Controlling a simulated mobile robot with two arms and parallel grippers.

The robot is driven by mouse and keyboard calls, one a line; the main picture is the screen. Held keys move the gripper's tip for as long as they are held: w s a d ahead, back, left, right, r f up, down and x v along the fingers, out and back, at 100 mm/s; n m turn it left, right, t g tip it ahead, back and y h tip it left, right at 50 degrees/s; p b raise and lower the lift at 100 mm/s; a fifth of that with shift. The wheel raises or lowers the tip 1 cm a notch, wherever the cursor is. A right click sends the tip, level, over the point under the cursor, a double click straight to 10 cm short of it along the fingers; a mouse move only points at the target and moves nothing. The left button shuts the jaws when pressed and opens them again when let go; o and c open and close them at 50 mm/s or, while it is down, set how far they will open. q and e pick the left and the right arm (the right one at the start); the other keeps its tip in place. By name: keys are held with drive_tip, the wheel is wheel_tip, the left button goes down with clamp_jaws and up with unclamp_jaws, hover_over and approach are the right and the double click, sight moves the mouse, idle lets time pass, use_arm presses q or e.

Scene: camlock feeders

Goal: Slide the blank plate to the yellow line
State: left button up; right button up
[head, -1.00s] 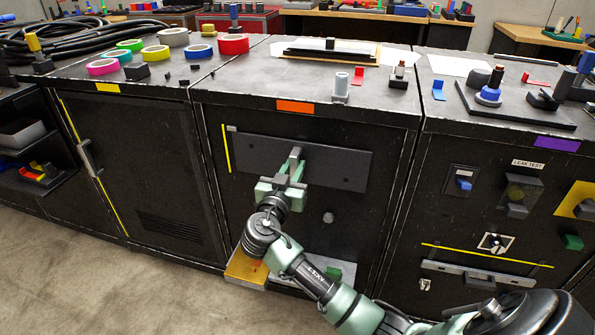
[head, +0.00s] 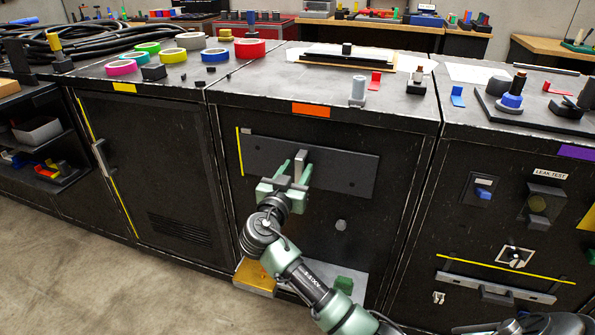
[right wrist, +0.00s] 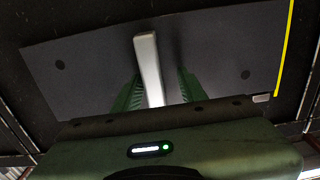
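The blank plate (head: 345,170) is a dark grey rectangle lying flat on the middle cabinet's front. An upright light grey bar handle (head: 300,162) stands on it. The yellow line (head: 239,152) is vertical, close beside the plate's left end. In the right wrist view the plate (right wrist: 220,60) has its right edge close along the yellow line (right wrist: 285,45). My right gripper (head: 292,174) is open, with its green fingers (right wrist: 158,92) on either side of the handle (right wrist: 149,65). One finger looks close to the handle; contact is unclear. My left gripper is not in view.
A round knob (head: 341,225) sits below the plate. An orange label (head: 311,110) is above it. A small light tab (head: 246,131) is at the plate's upper left corner. The left cabinet has a separate yellow line (head: 106,165) and handle.

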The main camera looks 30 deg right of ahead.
drive_tip(key=shift+s, duration=0.1)
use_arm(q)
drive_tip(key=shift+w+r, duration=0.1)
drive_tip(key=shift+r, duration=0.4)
use_arm(e)
drive_tip(key=v, duration=0.7)
drive_tip(key=shift+s+a, duration=0.2)
drive_tip(key=shift+a, duration=0.1)
